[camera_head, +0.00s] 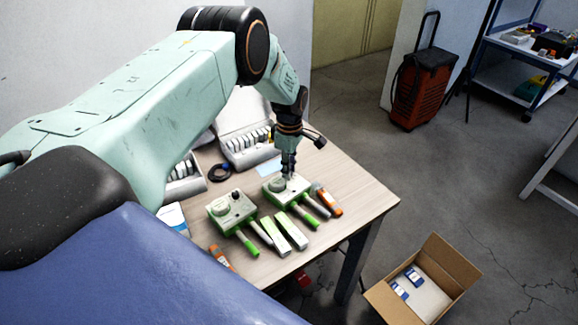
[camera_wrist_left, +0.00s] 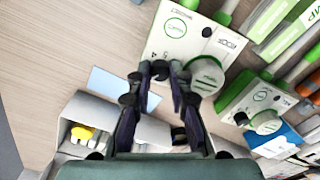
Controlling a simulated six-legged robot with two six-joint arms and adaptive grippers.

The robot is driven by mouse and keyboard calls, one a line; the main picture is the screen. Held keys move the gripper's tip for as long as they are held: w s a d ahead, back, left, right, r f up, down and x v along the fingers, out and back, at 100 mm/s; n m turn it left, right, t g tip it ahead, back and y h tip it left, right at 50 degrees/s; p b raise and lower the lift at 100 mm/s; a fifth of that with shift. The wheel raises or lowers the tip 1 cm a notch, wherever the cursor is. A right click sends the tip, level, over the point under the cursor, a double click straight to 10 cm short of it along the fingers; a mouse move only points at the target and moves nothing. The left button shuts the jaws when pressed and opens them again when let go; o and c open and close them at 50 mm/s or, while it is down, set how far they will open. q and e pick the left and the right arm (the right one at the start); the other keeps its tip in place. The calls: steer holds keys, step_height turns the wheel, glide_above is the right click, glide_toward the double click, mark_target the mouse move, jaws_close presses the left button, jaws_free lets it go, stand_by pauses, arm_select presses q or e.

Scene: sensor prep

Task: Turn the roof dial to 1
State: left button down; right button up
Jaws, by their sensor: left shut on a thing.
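Two pale boxes with green handles lie on the table. My left gripper (camera_head: 288,176) points down onto the right-hand box (camera_head: 270,198). In the left wrist view its fingertips (camera_wrist_left: 162,70) close at this box's near edge, beside a large white disc (camera_wrist_left: 206,76). The box (camera_wrist_left: 180,45) also bears a small black-tipped knob (camera_wrist_left: 207,32) and a green ring. On the other box (camera_head: 232,210), a dark knob (camera_head: 236,195) shows uncovered next to its disc. My right gripper is out of view.
Orange-ended tools (camera_head: 328,200) and green-and-white blocks (camera_head: 291,230) lie close around the boxes. Open grey cases (camera_head: 245,148) and a black cable coil (camera_head: 220,172) stand behind. A cardboard box (camera_head: 455,262) is on the floor at right. The table's right part is clear.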

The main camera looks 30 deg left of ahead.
arm_select(q)
steer(key=n, duration=0.4)
steer(key=shift+n, duration=0.3)
steer(key=shift+n+p, duration=0.45)
steer(key=shift+n, duration=1.45)
steer(key=c, duration=1.2)
jaws_free()
steer(key=shift+r, duration=0.1)
step_height(320, 180, up, 12)
steer(key=shift+a, duration=0.15)
